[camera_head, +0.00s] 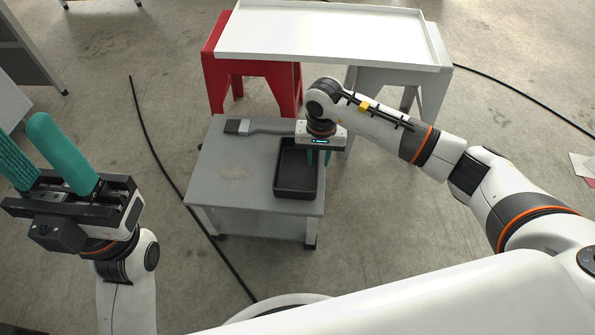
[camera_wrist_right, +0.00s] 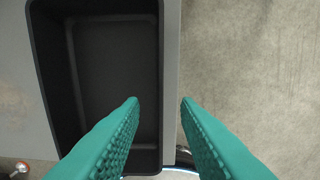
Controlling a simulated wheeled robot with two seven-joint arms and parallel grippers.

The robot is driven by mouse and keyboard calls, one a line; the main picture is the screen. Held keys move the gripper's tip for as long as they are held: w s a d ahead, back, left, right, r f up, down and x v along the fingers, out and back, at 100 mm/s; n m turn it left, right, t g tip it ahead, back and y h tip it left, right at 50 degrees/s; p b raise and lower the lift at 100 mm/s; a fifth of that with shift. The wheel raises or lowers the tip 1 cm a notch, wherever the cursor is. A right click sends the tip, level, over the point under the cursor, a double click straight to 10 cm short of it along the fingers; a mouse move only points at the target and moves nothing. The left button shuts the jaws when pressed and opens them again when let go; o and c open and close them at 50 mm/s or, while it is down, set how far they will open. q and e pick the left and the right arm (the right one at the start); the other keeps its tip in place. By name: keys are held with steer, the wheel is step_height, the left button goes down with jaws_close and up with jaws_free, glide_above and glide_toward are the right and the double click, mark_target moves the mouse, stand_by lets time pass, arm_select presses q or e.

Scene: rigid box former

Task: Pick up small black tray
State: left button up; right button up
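The small black tray (camera_head: 296,180) lies on the right side of a low grey table in the head view. It is empty and fills the left half of the right wrist view (camera_wrist_right: 115,75). My right gripper (camera_head: 318,158) is open above the tray's right edge. In the right wrist view its green fingers (camera_wrist_right: 160,100) stand apart, one over the tray's inside and one past its right wall, over the table edge or floor. I cannot tell whether they touch it. My left gripper (camera_head: 48,150) is open and empty at the far left, away from the table.
The grey table (camera_head: 222,180) also bears a grey brush-like tool (camera_head: 255,127) at its back edge. Behind stand a red stool (camera_head: 232,85) and a grey stool (camera_head: 430,85) under a white tray-like top (camera_head: 325,32). A black cable (camera_head: 160,160) crosses the floor on the left.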

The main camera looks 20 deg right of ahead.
mark_target(298, 167)
step_height(298, 167, down, 4)
steer(key=shift+w+d+f+b, duration=0.15)
steer(key=shift+b, duration=0.7)
jaws_close()
